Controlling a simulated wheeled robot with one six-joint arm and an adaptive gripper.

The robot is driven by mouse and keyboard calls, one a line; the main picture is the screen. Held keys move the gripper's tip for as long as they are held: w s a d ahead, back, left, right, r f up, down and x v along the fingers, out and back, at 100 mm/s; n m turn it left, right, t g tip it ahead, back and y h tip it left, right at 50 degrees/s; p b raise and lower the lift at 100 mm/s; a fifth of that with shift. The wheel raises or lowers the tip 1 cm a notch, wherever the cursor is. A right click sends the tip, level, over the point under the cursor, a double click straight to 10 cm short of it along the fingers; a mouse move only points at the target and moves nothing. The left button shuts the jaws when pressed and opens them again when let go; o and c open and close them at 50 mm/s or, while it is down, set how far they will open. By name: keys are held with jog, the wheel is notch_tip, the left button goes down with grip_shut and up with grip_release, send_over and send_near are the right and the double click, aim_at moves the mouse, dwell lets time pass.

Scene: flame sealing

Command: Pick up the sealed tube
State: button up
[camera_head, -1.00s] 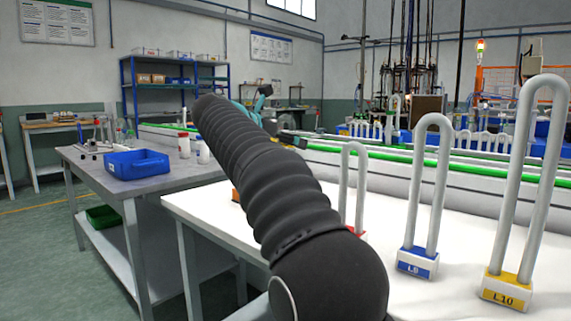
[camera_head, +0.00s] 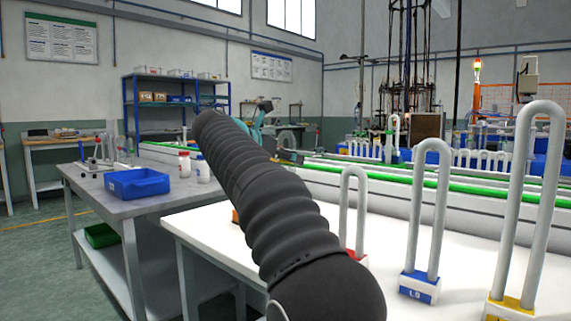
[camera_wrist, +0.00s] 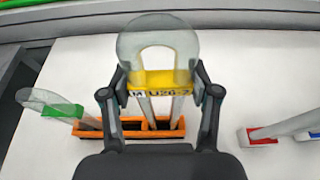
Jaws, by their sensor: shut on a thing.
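In the wrist view, a clear U-shaped glass tube (camera_wrist: 160,33) with a yellow label block (camera_wrist: 168,79) stands between the fingers of my gripper (camera_wrist: 160,90). The fingers are shut on it at the yellow block, one on each side. Its legs run down toward an orange holder (camera_wrist: 92,130) below; I cannot tell whether their ends are still inside it. In the head view, my arm hides the gripper and this tube; only an edge of the orange holder (camera_head: 235,216) shows beside the arm.
A tube with a green block (camera_wrist: 62,110) is left of the holder; a red-block tube (camera_wrist: 262,137) is right. In the head view, large U-tubes with red (camera_head: 354,257), blue (camera_head: 419,287) and yellow (camera_head: 510,308) bases stand right. A blue bin (camera_head: 137,184) sits on the grey table.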

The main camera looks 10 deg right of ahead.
notch_tip(320, 180, up, 3)
jog(key=shift+p, duration=0.65)
jog(key=s+d+r, duration=0.6)
jog(key=s+d, duration=0.1)
jog(key=s, duration=0.1)
jog(key=shift+s+d+r, duration=0.25)
jog(key=shift+s+d, duration=0.15)
jog(key=w+a+f, duration=0.2)
jog(key=w, duration=0.1)
jog(key=w+a+f, duration=0.2)
jog(key=a, duration=0.1)
jog(key=w+a+f, duration=0.2)
jog(key=w+f, duration=0.1)
jog(key=shift+w+a, duration=0.35)
jog(key=shift+f+b, duration=0.8)
jog(key=shift+f, duration=1.2)
jog(key=o, duration=1.2)
